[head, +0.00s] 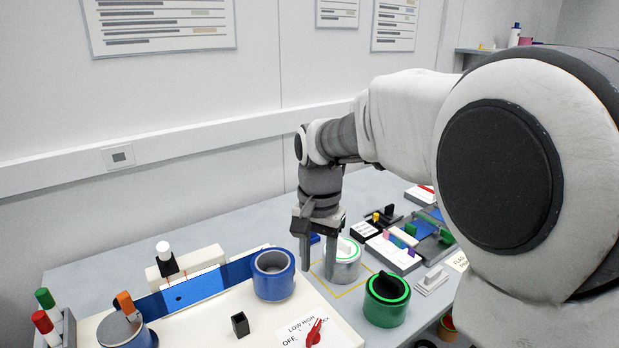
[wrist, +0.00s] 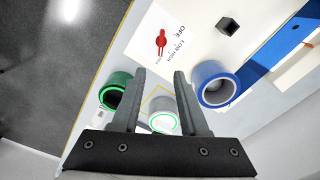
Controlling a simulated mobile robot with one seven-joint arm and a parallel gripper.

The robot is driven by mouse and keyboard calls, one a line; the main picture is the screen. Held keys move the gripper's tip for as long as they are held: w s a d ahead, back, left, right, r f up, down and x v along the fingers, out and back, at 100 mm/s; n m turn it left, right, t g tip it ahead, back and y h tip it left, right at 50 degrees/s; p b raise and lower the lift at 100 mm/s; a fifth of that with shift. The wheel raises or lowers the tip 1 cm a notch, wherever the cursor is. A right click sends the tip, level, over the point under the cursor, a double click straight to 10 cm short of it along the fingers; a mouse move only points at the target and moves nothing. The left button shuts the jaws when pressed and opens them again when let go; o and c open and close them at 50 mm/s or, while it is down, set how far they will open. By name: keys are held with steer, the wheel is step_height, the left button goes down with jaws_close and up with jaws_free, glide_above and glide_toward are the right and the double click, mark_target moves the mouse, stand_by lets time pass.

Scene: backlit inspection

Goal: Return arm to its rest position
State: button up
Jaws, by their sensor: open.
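My gripper (head: 318,272) is open, with its fingers pointing down over the table; it also shows in the wrist view (wrist: 160,76). A grey-white can with a green ring and white handle on top (head: 346,262) stands just behind the right finger in the head view, partly hidden by it. In the wrist view the can (wrist: 163,123) shows between the fingers, near their bases. Nothing is visibly clamped. I cannot tell whether a finger touches the can. The can stands within a yellow outline (head: 352,290) on the table.
A green can with a black knob (head: 386,312) stands right of the gripper, a blue open cylinder (head: 273,283) left. A white board with a red dial knob (head: 314,333) lies in front. Block-filled trays (head: 395,254) stand behind right. The air above the gripper's left is clear.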

steer(key=s+d+r+n+t, duration=0.2)
steer(key=s+d, duration=0.4)
steer(key=s, duration=0.3)
steer(key=s+d+r+n+t, duration=0.3)
steer(key=s+d, duration=0.3)
steer(key=s, duration=0.3)
steer(key=shift+s, duration=0.3)
steer(key=shift+d, duration=0.1)
